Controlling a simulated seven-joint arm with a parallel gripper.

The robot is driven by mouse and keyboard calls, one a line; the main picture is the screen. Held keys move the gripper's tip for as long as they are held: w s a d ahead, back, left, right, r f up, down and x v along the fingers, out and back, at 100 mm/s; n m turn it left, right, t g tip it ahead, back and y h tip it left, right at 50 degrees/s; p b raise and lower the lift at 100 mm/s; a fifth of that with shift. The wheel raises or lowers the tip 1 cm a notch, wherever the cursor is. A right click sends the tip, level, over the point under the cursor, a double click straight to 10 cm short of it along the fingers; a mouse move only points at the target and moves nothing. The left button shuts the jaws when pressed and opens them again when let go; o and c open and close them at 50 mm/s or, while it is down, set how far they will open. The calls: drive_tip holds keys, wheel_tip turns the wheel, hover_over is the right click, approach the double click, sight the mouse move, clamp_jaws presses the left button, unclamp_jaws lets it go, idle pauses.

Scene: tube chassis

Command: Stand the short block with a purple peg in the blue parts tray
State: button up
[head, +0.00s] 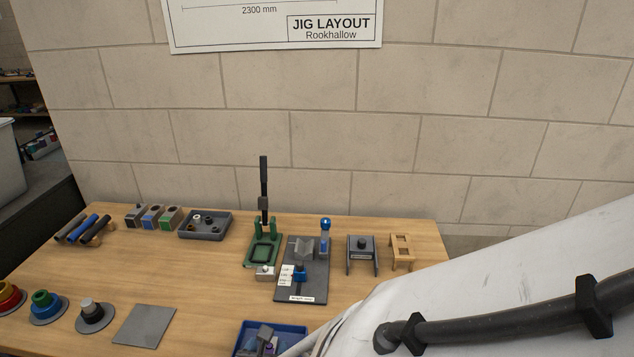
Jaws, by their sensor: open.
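The blue parts tray (304,328) is at the bottom edge of the head view, partly cut off by the frame and partly hidden by my arm. Grey parts (264,332) lie in it, with a small purple piece (273,342) among them. I cannot tell whether that purple piece is the peg of the short block, or whether the block stands or lies. My gripper is not in view; only a white link of my arm with a dark cable shows, at the lower right.
A dark fixture plate (290,288) with a V-block and blue parts is behind the tray. A green press (262,250), a grey stand (362,252) and a wooden stand (401,250) are near the back. A grey parts tray (218,234) and a flat grey plate (145,325) are left.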

drive_tip(key=shift+r, duration=0.2)
drive_tip(key=v, duration=1.2)
idle(0.6)
drive_tip(key=shift+w, duration=0.1)
idle(0.8)
